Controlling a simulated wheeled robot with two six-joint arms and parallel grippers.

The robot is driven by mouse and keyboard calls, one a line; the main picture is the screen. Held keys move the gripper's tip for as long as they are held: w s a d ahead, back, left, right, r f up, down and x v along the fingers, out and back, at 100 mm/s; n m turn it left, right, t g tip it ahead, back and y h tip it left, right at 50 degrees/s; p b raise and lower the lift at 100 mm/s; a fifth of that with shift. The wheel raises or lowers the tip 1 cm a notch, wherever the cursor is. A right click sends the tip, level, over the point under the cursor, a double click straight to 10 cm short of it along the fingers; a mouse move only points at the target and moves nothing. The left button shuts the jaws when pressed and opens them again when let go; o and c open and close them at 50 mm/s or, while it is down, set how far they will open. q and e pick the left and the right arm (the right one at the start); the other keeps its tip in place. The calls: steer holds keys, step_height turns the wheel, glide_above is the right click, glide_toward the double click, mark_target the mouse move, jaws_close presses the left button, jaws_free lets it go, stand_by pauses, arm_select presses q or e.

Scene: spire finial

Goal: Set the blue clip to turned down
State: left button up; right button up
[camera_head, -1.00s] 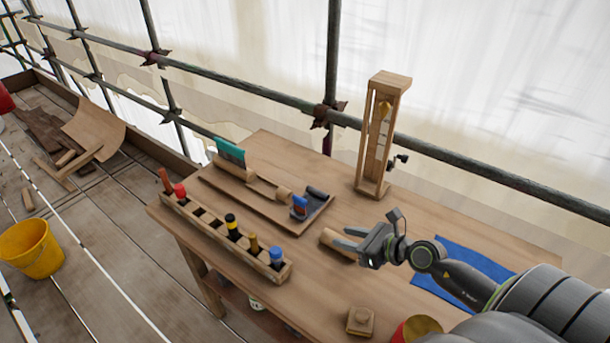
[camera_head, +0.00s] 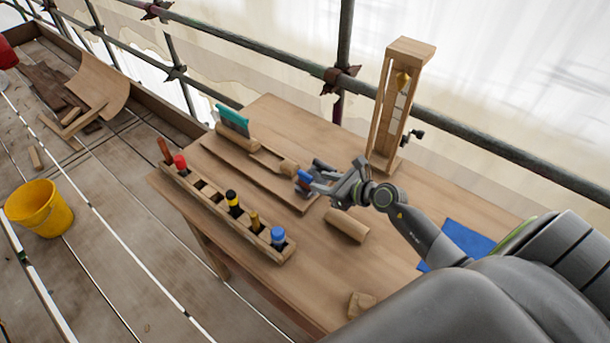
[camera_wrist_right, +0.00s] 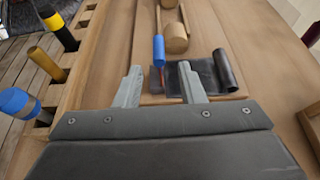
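The blue clip (camera_head: 304,177) is at the near right end of the wooden board (camera_head: 235,165) on the workbench. In the right wrist view the blue clip (camera_wrist_right: 158,49) shows as a narrow blue piece with a reddish part below it, beside a dark sheet with a rolled end (camera_wrist_right: 225,70). My right gripper (camera_head: 311,178) is open at the clip. In the wrist view its two fingers (camera_wrist_right: 160,72) stand apart, one on each side of the clip's line, with the clip just ahead; contact cannot be told. My left gripper is not in view.
A wooden rack (camera_head: 209,208) with several coloured tools runs along the bench's left edge. A wooden cylinder (camera_head: 346,226) lies below my right gripper. A tall wooden frame (camera_head: 382,120) stands behind. A blue cloth (camera_head: 466,238) lies at right.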

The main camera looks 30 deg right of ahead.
mark_target(305, 176)
steer(key=x, duration=0.7)
jaws_close()
